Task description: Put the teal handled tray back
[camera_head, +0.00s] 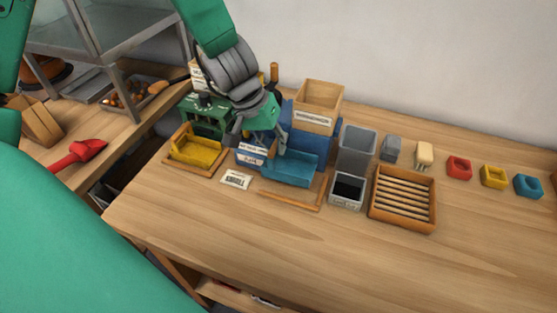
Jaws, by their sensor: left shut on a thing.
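The teal handled tray (290,170) is near the middle of the table, in front of the blue box. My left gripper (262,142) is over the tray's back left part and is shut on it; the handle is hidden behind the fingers. A wooden corner frame (294,202) lies on the table along the tray's front and right. I cannot tell whether the tray touches the table or hangs just above it. My right gripper is not in view.
A yellow tray (197,150) sits in its wooden frame to the left. A label card (236,180) lies between. Grey bins (356,150) and a slatted wooden tray (402,198) stand to the right. The table's front is clear.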

